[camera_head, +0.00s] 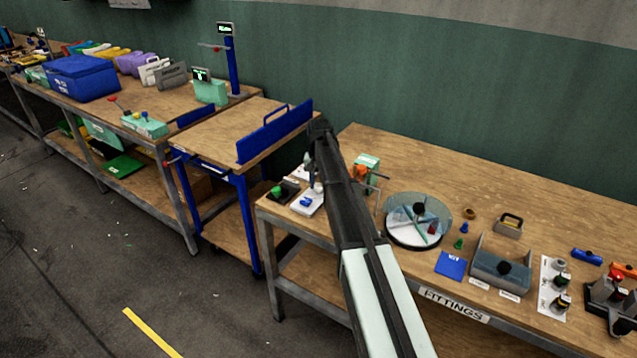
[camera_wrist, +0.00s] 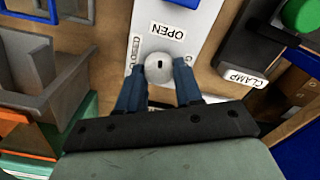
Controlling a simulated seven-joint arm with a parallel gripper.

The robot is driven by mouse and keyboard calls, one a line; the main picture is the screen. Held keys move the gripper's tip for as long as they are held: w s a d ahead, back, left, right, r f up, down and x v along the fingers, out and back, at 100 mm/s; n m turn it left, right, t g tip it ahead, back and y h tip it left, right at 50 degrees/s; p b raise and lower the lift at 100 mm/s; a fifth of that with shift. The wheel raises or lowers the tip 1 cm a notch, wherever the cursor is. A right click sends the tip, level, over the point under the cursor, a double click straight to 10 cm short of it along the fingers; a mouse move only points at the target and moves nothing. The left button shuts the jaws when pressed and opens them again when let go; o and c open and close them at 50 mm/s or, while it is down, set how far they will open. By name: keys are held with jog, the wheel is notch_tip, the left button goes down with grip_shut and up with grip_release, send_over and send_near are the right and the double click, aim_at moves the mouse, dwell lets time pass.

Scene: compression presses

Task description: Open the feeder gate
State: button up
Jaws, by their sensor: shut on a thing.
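A white panel (camera_wrist: 178,48) lies on the near left corner of the fittings bench; it also shows in the head view (camera_head: 309,207). A pale round knob (camera_wrist: 159,68) with a short black mark sits on it. A label reading OPEN (camera_wrist: 166,31) is above the knob in the wrist view; another beside the knob is too small to read surely. My gripper (camera_wrist: 160,82) is shut on the knob, one blue finger on each side. In the head view my gripper (camera_head: 313,175) reaches down to the panel. I cannot tell which part is the feeder gate itself.
A dark box labelled CLAMP (camera_wrist: 243,76) with a green button (camera_wrist: 301,14) stands beside the panel. A grey open bin (camera_wrist: 42,75) is on the other side. A clear-lidded round turntable (camera_head: 418,225) stands to the right on the bench.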

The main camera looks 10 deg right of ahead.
aim_at(319, 184)
jog(key=shift+m, duration=1.1)
jog(key=o, duration=1)
jog(key=shift+o, duration=0.2)
notch_tip(319, 184, up, 14)
jog(key=shift+f, duration=0.15)
